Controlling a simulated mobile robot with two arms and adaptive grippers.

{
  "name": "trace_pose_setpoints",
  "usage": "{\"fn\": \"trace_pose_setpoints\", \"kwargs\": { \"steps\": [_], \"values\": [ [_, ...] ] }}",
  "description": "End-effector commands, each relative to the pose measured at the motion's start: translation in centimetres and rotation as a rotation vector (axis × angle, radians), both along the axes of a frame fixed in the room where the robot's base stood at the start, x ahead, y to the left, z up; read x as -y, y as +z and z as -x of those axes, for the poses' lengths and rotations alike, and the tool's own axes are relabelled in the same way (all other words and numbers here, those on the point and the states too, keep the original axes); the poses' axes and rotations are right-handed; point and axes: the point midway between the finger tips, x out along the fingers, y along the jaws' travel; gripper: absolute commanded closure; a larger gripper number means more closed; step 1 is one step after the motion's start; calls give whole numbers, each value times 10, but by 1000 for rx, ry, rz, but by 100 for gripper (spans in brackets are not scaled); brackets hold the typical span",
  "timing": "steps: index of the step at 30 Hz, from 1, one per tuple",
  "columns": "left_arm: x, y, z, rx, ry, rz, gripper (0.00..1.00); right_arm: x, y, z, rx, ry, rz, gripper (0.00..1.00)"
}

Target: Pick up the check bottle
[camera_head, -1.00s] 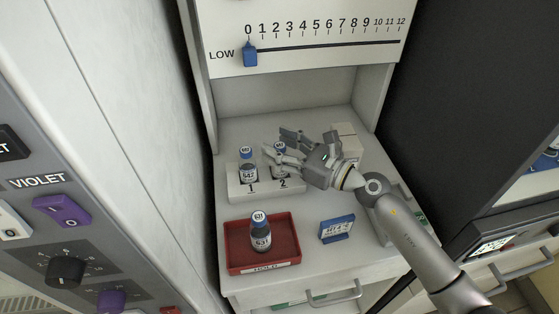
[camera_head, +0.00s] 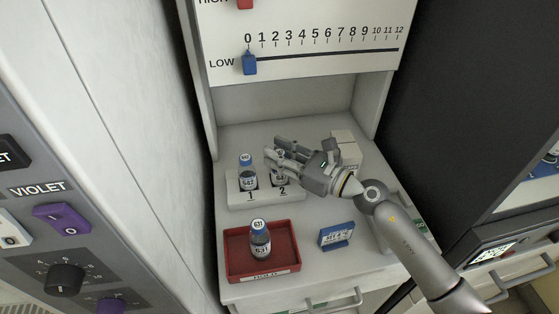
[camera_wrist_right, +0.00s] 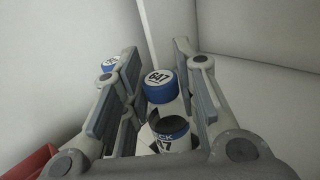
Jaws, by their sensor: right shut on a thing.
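The check bottle (camera_head: 279,178) is at slot 2 of the white rack (camera_head: 238,197), mostly hidden by my fingers in the head view. In the right wrist view its blue-rimmed cap (camera_wrist_right: 160,86) seems to read 647, and its label shows the letters "CK". My right gripper (camera_head: 279,151) is shut on this bottle, with fingers on both sides of it near the cap. The bottle looks upright; I cannot tell whether it is clear of the slot. My left gripper is not in view.
A similar bottle (camera_head: 247,172) stands in slot 1, close to my fingers. A red HOLD tray (camera_head: 237,268) in front holds bottle 631 (camera_head: 260,241). A blue-framed sign (camera_head: 336,233) stands right of the tray. White boxes (camera_head: 345,147) are behind my gripper.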

Motion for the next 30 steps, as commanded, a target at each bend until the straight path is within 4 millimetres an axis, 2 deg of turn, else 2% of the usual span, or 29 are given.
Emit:
{"fn": "trace_pose_setpoints", "kwargs": {
  "steps": [5, 11, 20, 24, 30],
  "values": [
    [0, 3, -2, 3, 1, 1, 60, 0, 11, 0, 4, 1, 0, 100],
    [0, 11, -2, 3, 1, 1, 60, 0, 38, 2, 7, 2, 2, 100],
    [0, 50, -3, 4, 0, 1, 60, -6, 99, 52, 4, 3, -2, 100],
    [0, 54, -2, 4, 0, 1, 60, -10, 107, 84, -1, 3, -4, 100],
    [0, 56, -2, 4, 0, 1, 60, -13, 121, 117, 0, 0, -4, 100]
  ]
}}
